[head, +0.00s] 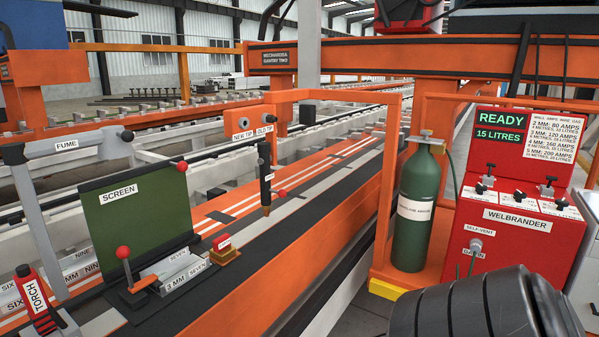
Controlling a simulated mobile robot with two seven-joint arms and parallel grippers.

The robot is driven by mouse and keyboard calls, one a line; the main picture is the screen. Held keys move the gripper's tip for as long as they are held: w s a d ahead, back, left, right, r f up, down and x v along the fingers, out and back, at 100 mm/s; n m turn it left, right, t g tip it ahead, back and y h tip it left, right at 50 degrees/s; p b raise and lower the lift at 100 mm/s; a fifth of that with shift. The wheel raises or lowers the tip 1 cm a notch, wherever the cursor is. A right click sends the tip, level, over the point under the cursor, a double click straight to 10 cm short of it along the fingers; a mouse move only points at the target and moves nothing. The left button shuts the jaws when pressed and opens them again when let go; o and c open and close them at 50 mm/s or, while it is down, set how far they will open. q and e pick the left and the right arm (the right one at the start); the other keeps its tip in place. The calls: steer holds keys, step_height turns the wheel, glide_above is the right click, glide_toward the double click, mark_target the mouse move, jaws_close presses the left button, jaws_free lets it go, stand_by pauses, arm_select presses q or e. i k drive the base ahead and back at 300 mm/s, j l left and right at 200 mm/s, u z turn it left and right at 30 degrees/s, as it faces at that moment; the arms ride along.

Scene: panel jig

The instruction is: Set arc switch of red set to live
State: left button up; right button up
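The red set (476,225) is a red welding cabinet marked WELBRANDER at the right of the head view. Its green display (501,126) reads READY and 15 LITRES. Several black switches or knobs stand on its sloping panel, among them a left one (486,181), a middle one (520,195) and a right one (547,187). The small labels below them are too small to read, so I cannot tell which is the arc switch or how it is set. Neither of my grippers is in view.
A dark ribbed shape, perhaps my own arm, covers the cabinet's lower front. A green gas cylinder (421,200) stands left of the cabinet in an orange frame (391,180).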

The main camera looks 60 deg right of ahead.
mark_target(550, 178)
steer(key=z, duration=3.35)
steer(key=i+l, duration=2.1)
steer(key=l, duration=0.15)
steer(key=i, duration=0.15)
